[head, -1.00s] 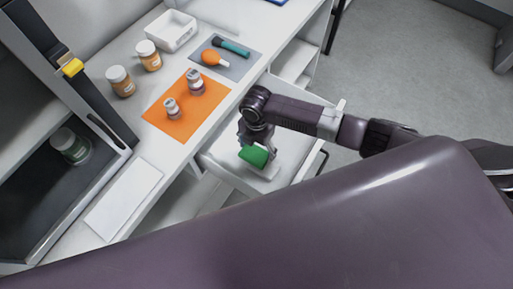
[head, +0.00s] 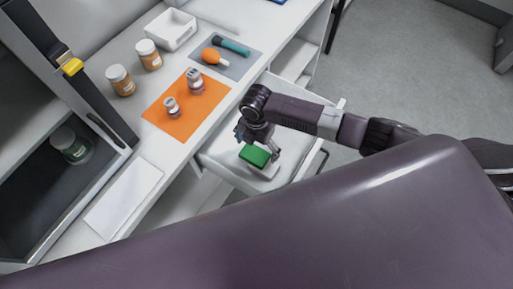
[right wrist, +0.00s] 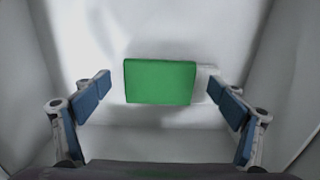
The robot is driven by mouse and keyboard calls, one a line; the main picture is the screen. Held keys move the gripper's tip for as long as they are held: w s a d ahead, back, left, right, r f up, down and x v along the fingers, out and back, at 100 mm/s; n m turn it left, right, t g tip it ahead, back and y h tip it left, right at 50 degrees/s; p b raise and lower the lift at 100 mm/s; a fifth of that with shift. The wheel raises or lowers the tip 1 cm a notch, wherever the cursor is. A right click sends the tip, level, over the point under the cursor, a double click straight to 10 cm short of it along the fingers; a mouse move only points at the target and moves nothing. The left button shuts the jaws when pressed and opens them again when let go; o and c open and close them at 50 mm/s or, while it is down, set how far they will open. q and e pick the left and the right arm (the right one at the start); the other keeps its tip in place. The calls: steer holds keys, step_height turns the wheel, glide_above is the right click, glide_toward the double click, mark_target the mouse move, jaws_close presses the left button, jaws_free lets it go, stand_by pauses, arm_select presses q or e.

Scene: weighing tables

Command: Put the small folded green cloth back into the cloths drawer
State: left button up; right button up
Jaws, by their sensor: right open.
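The folded green cloth (head: 254,155) lies inside the open drawer (head: 218,163), on top of a white folded cloth (head: 268,172). In the right wrist view the green cloth (right wrist: 160,82) sits flat between my fingers, with a gap on both sides, and a white edge (right wrist: 208,84) shows beside it. My right gripper (right wrist: 168,98) is open and points down into the drawer; in the head view it is above the green cloth (head: 258,143). My left gripper is not in view.
An orange mat (head: 187,110) holds two small weights or jars. A grey mat (head: 231,58) holds an orange blower and a teal tool. Orange-labelled jars (head: 148,55) and a white tray (head: 172,30) stand behind. The drawer walls (right wrist: 290,80) are close around my right gripper.

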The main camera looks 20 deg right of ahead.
mark_target(257, 151)
step_height(257, 151, up, 12)
steer(key=shift+b, duration=0.4)
stand_by(0.4)
